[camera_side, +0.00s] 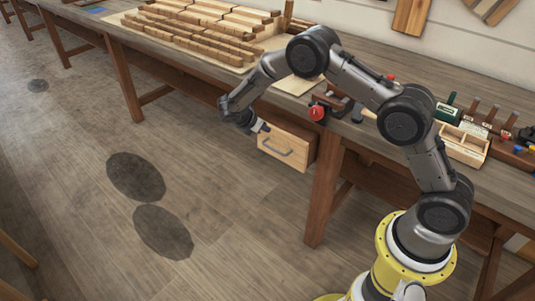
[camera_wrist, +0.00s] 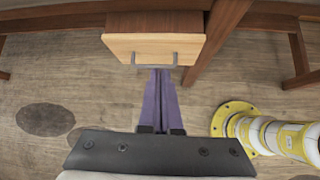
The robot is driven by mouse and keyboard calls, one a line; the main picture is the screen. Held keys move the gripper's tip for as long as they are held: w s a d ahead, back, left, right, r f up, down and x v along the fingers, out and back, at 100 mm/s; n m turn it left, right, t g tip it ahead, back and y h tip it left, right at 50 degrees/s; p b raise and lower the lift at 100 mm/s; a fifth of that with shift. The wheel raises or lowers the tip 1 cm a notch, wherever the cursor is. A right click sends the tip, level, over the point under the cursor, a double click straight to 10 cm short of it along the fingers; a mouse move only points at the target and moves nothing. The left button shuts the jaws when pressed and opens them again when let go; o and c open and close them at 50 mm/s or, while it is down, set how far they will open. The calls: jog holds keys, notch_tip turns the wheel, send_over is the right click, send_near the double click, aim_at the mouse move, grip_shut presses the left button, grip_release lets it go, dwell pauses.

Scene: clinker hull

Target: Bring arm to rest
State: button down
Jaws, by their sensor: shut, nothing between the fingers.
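My gripper (camera_side: 264,128) is in front of the workbench in the side view, below the level of its top. Its fingers are shut together with nothing between them. In the wrist view the purple fingers (camera_wrist: 161,76) run up the picture to the drawer handle (camera_wrist: 140,61). The pale wooden drawer (camera_side: 285,147) hangs under the bench top with a grey metal handle (camera_side: 277,148). In the side view the fingertips show near the drawer's upper left corner. I cannot tell whether they touch the drawer or its handle.
A bench leg (camera_side: 324,192) stands right of the drawer. The floor (camera_side: 90,130) in front is open, with dark oval patches.

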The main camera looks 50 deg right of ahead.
notch_tip(320, 180, up, 15)
jog(key=s+m+t+y, duration=0.1)
jog(key=s+m+t, duration=0.1)
jog(key=s, duration=0.1)
jog(key=s+a+r+m+t+y, duration=0.25)
jog(key=s+r+m, duration=0.45)
jog(key=s+r, duration=0.85)
jog(key=s+a+f+m+y, duration=0.2)
jog(key=s+a+f+m, duration=0.1)
jog(key=s, duration=0.6)
jog(key=s+a+f+m+y, duration=0.3)
jog(key=s+a+f+m, duration=0.1)
jog(key=s, duration=0.5)
jog(key=shift+a+f+m, duration=0.3)
jog(key=shift+a+m, duration=0.3)
jog(key=shift+a, duration=0.25)
jog(key=shift+y, duration=0.25)
